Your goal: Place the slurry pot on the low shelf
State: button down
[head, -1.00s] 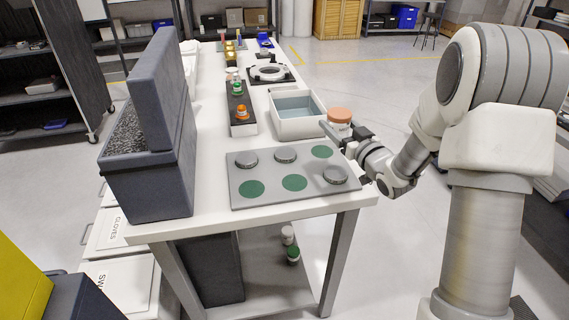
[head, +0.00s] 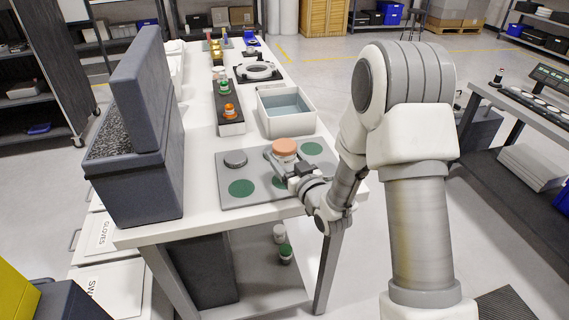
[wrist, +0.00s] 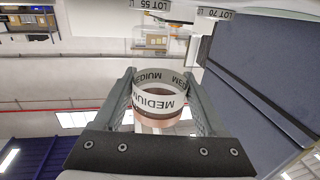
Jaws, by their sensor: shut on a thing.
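The slurry pot (head: 285,153), a short white jar with an orange-brown lid, is in my gripper (head: 286,163) above the grey board on the table. The wrist view shows the pot (wrist: 160,100) between both fingers, its white band lettered "MEDIUM" and its coppery end below in that picture. My gripper (wrist: 159,88) is shut on it. The low shelf (head: 257,267) lies under the tabletop, in shadow. A pale pot (head: 279,233) and a green-topped pot (head: 286,254) stand on its right part.
The grey board (head: 221,171) has green circles and grey discs; my arm hides part of it. A white bin (head: 287,120) stands behind it, a dark tall box (head: 135,185) at left. A table leg (head: 329,265) stands right of the low shelf. A dark block fills the shelf's left side.

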jog(key=shift+f, duration=1.25)
jog(key=shift+f, duration=0.15)
grip_release()
